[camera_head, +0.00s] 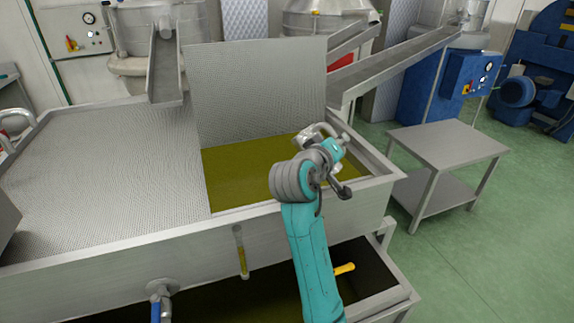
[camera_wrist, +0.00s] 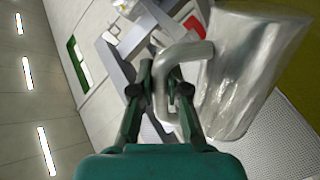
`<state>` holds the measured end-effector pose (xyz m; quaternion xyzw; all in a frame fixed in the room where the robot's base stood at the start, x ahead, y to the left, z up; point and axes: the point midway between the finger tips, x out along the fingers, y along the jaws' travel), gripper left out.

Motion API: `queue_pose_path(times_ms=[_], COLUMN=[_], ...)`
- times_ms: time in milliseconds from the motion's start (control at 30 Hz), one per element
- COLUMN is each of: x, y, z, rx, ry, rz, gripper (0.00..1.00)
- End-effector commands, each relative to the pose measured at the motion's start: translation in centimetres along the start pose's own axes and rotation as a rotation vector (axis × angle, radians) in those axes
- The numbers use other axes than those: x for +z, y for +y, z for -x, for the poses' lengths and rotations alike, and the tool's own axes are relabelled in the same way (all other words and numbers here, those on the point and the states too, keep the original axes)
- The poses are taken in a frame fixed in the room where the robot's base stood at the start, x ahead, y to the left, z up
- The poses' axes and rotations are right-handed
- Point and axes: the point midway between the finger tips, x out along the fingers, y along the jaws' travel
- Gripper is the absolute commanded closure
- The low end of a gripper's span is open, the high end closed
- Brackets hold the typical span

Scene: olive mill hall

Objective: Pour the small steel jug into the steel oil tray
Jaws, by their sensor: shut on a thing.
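The small steel jug (camera_wrist: 258,62) is held by its curved handle (camera_wrist: 182,52) between the fingers of my gripper (camera_wrist: 160,88). In the head view the jug (camera_head: 310,134) is a small shiny shape beside my gripper (camera_head: 334,150), partly hidden by it. The jug looks strongly tilted, over the oil area. I cannot see into its mouth, nor any stream of liquid. The steel oil tray (camera_head: 300,214) is a large steel basin with yellow-green oil (camera_head: 240,172) in its open right section. My gripper is above this section, near its right side.
A raised perforated panel (camera_head: 260,90) stands behind the oil. A perforated cover (camera_head: 100,165) lies on the left. Steel chutes (camera_head: 405,60) slope down at the back. A steel side table (camera_head: 450,142) stands empty at right, with free green floor beyond.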

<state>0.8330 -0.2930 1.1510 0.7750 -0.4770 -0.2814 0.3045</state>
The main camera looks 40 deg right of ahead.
Motion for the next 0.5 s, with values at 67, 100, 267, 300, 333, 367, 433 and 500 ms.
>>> queue_pose_path(times_ms=[67, 100, 267, 300, 333, 367, 433, 500], x=[0.4, 0.8, 2.1, 2.5, 2.8, 3.0, 3.6, 4.0], y=[0.0, -0.2, -0.9, -1.1, -0.8, -0.7, -0.5, -0.3], z=[0.0, 0.0, -0.2, -0.2, -0.2, -0.1, -0.1, 0.0], rx=[0.0, -0.001, -0.001, -0.001, 0.001, 0.002, 0.001, 0.001], ry=[0.011, 0.016, 0.037, 0.041, 0.046, 0.052, 0.062, 0.075], rz=[-0.06, -0.084, -0.189, -0.216, -0.242, -0.267, -0.322, -0.379], gripper=[1.0, 1.0, 1.0, 1.0, 1.0, 1.0, 1.0, 1.0])
